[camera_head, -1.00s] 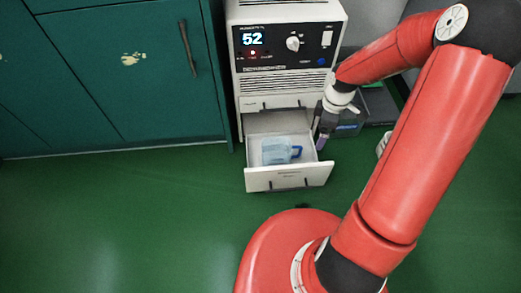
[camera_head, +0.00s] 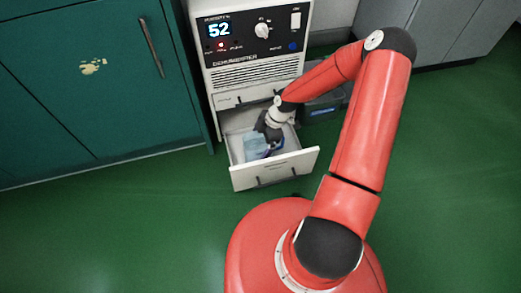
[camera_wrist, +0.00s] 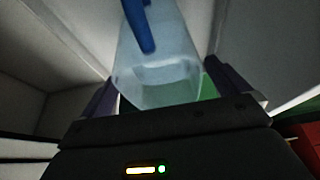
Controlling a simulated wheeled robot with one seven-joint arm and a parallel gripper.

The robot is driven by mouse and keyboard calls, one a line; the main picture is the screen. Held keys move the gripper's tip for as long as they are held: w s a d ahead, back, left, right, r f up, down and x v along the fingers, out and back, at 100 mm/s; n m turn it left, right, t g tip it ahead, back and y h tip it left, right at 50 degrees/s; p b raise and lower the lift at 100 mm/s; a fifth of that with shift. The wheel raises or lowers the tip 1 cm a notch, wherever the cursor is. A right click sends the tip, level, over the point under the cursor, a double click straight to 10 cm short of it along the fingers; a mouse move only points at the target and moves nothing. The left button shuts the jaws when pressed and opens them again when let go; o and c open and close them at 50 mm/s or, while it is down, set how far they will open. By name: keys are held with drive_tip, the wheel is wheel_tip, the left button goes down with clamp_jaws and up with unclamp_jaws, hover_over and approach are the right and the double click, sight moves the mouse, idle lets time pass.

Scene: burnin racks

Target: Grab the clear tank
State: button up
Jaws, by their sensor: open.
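The clear tank (camera_head: 256,145) is a bluish see-through container with a blue handle. It sits in the open lower drawer (camera_head: 274,172) of the dehumidifier. My gripper (camera_head: 270,136) is inside the drawer opening, over the right side of the tank, and hides part of it. In the wrist view the tank (camera_wrist: 158,72) stands between the two dark fingers of my gripper (camera_wrist: 158,88), with its blue handle (camera_wrist: 139,25) at the top. My gripper is open, and the tank's lower end lies between the fingers. I cannot tell whether either finger touches it.
The dehumidifier (camera_head: 255,75) shows 52 on its display. A teal cabinet (camera_head: 90,100) stands to its left. A dark bin (camera_head: 324,106) is on the floor at its right. Drawer walls are close around my gripper. Green floor is free in front at left.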

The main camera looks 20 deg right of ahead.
drive_tip(key=x, duration=0.2)
drive_tip(key=shift+a+f, duration=0.15)
drive_tip(key=shift+f, duration=0.25)
drive_tip(key=shift+c, duration=0.3)
drive_tip(key=c, duration=1.4)
